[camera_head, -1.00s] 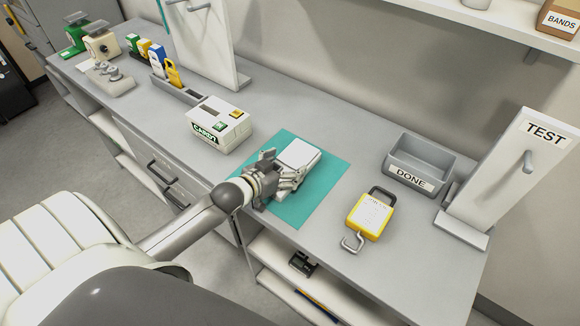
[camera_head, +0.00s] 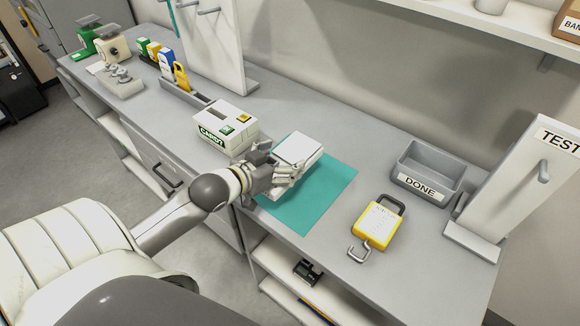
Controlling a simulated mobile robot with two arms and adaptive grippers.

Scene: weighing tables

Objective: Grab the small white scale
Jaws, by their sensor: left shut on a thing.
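The small white scale (camera_head: 300,148) is a flat white block at the back left part of the teal mat (camera_head: 312,205). My left gripper (camera_head: 290,171) is shut on its near side. The scale looks slightly raised above the mat, and its underside is hidden. The gripper's fingers cover its near edge. My right gripper is not in view.
A yellow hanging scale (camera_head: 379,226) with a hook lies right of the mat. A grey DONE tray (camera_head: 428,172) and a white TEST stand (camera_head: 520,185) are further right.

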